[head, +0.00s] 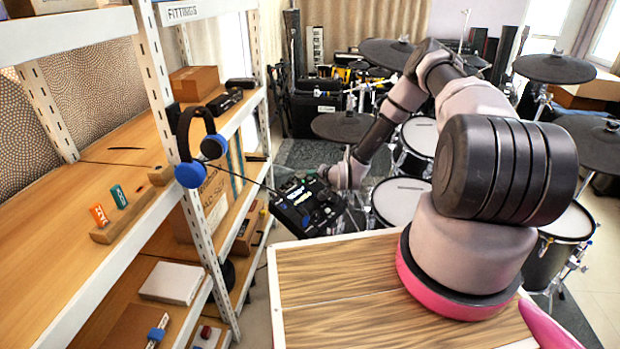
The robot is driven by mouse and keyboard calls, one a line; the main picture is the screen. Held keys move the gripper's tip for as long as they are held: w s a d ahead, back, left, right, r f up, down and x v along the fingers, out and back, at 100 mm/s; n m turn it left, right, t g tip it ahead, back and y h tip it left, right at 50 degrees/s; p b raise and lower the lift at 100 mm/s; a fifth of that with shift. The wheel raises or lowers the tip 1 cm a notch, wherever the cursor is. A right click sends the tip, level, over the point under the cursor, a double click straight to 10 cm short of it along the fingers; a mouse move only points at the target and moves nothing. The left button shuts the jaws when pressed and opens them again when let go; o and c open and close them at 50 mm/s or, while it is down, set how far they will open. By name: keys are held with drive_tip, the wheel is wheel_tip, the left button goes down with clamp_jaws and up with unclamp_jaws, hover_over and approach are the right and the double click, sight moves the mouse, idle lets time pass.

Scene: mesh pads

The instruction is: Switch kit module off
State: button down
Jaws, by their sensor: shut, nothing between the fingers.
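The kit module (297,214) is a black box with a tilted top face, near the middle of the head view. Small pale and greenish marks show on its top; I cannot tell whether they are a lit display or print. My gripper (324,176) is at the module's upper right edge, at the end of my arm, which reaches out and down from the right. It is shut and empty. Its fingertips are small and dark against the module, so I cannot tell whether they touch it. The module's switch cannot be made out.
A shelf rack (150,75) stands along the left, with blue-and-black headphones (190,174) hanging at its post. A drum kit with drums (399,201) and black cymbals (555,68) fills the space behind and right of my arm. A thin dark rod or cable runs between headphones and module.

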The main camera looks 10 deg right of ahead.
drive_tip(key=shift+w+f, duration=0.1)
drive_tip(key=shift+f, duration=0.25)
idle(0.4)
drive_tip(key=shift+s+d+r, duration=0.15)
drive_tip(key=shift+s+r, duration=0.05)
drive_tip(key=shift+r, duration=0.6)
drive_tip(key=shift+s+d+r, duration=0.2)
drive_tip(key=shift+s+r, duration=0.05)
drive_tip(key=shift+r, duration=0.7)
drive_tip(key=shift+s+d+r, duration=0.15)
drive_tip(key=shift+s+r, duration=0.05)
drive_tip(key=shift+r, duration=0.75)
drive_tip(key=shift+s+d+r, duration=0.2)
drive_tip(key=shift+s+r, duration=0.05)
drive_tip(key=shift+r, duration=0.7)
